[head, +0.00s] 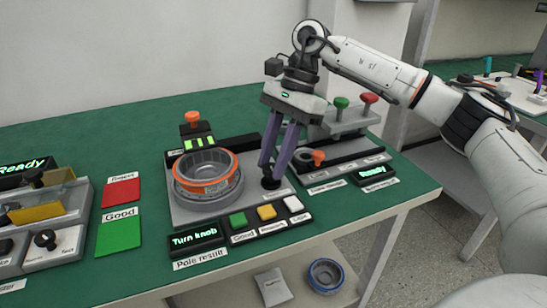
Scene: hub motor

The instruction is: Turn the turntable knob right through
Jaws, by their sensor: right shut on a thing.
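The turntable knob (270,182) is a small dark knob at the right front of a grey fixture plate (184,214). My right gripper (271,174) comes down from above, its two purple-grey fingers shut on the knob, which they partly hide. The turntable (207,185) on the plate carries a grey ring with an orange band. A display (196,239) in front reads "Turn knob". My left gripper does not show.
Green, yellow and white buttons (266,212) stand just in front of the knob. An orange-topped post (193,119) is behind the ring. Red and green pads (119,237) lie at left.

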